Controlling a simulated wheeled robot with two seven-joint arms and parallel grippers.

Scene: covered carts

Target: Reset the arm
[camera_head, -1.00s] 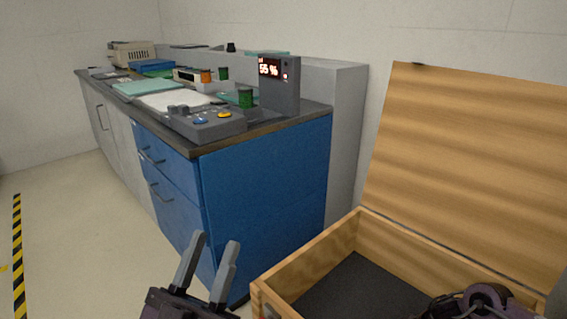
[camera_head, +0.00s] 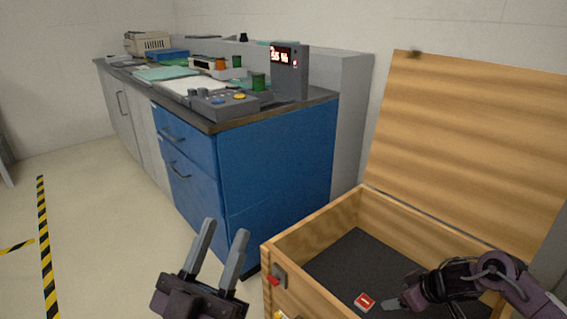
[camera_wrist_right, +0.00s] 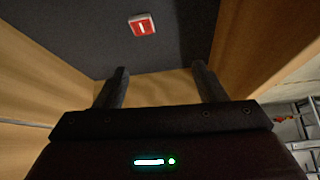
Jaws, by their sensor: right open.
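My left gripper (camera_head: 222,250) is open and empty, with its two grey fingers pointing up in front of the blue cabinet. My right gripper (camera_head: 392,304) is over the open wooden box at the lower right of the head view. In the right wrist view its two dark fingers (camera_wrist_right: 160,88) are spread apart with nothing between them. A small red block with a white mark (camera_head: 364,302) lies on the dark floor of the box, left of the right gripper. It also shows in the right wrist view (camera_wrist_right: 142,25), beyond the fingertips and apart from them.
The wooden box (camera_head: 315,222) has its lid (camera_head: 470,150) raised at the back and a red switch (camera_head: 273,281) on its side. A blue cabinet (camera_head: 275,165) stands left of it, with a control panel (camera_head: 222,104) and a display (camera_head: 288,72) on top.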

